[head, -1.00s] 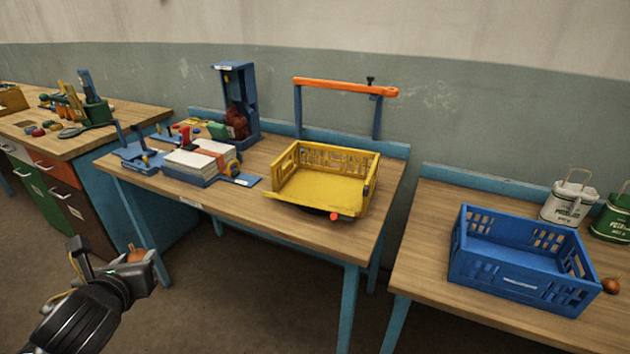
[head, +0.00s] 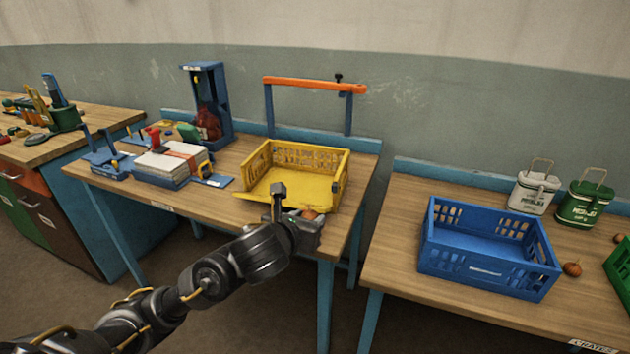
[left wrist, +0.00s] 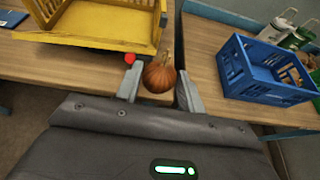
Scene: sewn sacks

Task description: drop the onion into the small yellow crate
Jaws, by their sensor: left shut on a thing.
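The onion (left wrist: 160,75) is brown and round, held between the fingers of my left gripper (left wrist: 160,88) in the left wrist view. In the head view my left gripper (head: 297,222) is at the front edge of the middle table, and a bit of the onion (head: 311,214) shows past it. The small yellow crate (head: 330,168) stands on that table, just behind the gripper, with its low side facing front. The crate also shows in the left wrist view (left wrist: 95,25), ahead and to the left of the onion. My right gripper is out of view.
A blue crate (head: 490,268) stands on the right table, with an onion (head: 572,269), a white tin (head: 534,192) and a green tin (head: 583,203) near it. A red ball (left wrist: 129,58) sits at the yellow crate's front corner. Papers (head: 170,160) and tools lie left of the crate.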

